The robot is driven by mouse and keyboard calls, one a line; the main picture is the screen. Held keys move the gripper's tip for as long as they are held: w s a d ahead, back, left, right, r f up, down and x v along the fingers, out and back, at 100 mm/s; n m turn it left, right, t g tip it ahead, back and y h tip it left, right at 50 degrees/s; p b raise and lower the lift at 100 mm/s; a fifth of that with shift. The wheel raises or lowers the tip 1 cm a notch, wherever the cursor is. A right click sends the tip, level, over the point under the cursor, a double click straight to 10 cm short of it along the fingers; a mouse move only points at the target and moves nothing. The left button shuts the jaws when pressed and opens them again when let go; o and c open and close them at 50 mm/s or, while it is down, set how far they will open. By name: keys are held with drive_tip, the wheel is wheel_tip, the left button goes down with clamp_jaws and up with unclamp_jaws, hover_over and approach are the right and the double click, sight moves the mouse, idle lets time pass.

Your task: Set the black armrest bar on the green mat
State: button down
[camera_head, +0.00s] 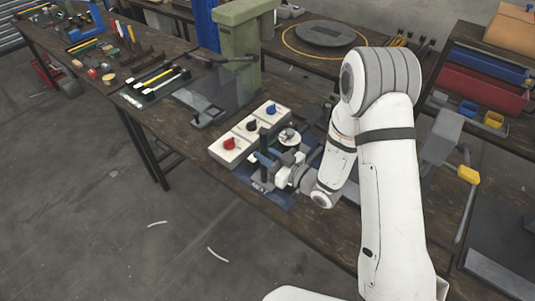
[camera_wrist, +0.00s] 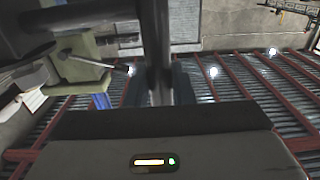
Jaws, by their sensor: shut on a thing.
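My gripper (camera_head: 268,168) is low over the near part of the long workbench, in front of a white panel with knobs. In the wrist view my gripper (camera_wrist: 158,88) is shut on a dark bar (camera_wrist: 157,40), which runs up between the two fingers; it looks like the black armrest bar. In the head view the held bar is small and hard to separate from the fingers.
The white panel (camera_head: 245,138) has red, black and blue knobs. A blue mat (camera_head: 272,197) lies under my gripper. Loose parts crowd the bench's far left.

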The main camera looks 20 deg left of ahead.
drive_tip(key=shift+f+b, duration=0.2)
drive_tip(key=shift+b, duration=0.1)
drive_tip(key=c, duration=1.3)
unclamp_jaws()
drive_tip(key=shift+o, duration=0.2)
drive_tip(key=shift+r, duration=0.2)
